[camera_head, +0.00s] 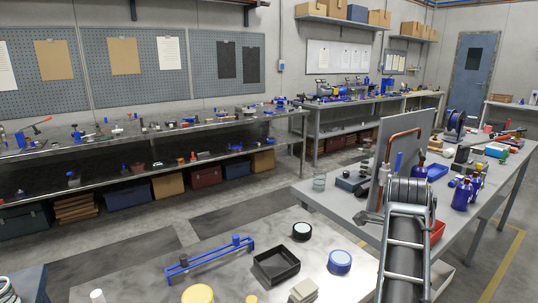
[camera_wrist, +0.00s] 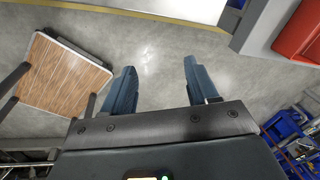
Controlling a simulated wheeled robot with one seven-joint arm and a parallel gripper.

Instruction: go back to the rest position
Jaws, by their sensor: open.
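My gripper (camera_wrist: 160,82) shows in the wrist view with its two dark blue-grey fingers spread well apart. Nothing is between the fingers, only bare grey floor beyond them. In the head view my arm reaches up along the right side, in front of the right workbench (camera_head: 315,193). The gripper itself cannot be made out in the head view.
The near table (camera_head: 130,275) holds a black tray (camera_head: 277,266), a blue-lidded jar (camera_head: 340,262) and a blue bar (camera_head: 210,257). The wrist view shows a wood-topped stool (camera_wrist: 65,75) at left and a red bin (camera_wrist: 300,35) at upper right. Floor between is clear.

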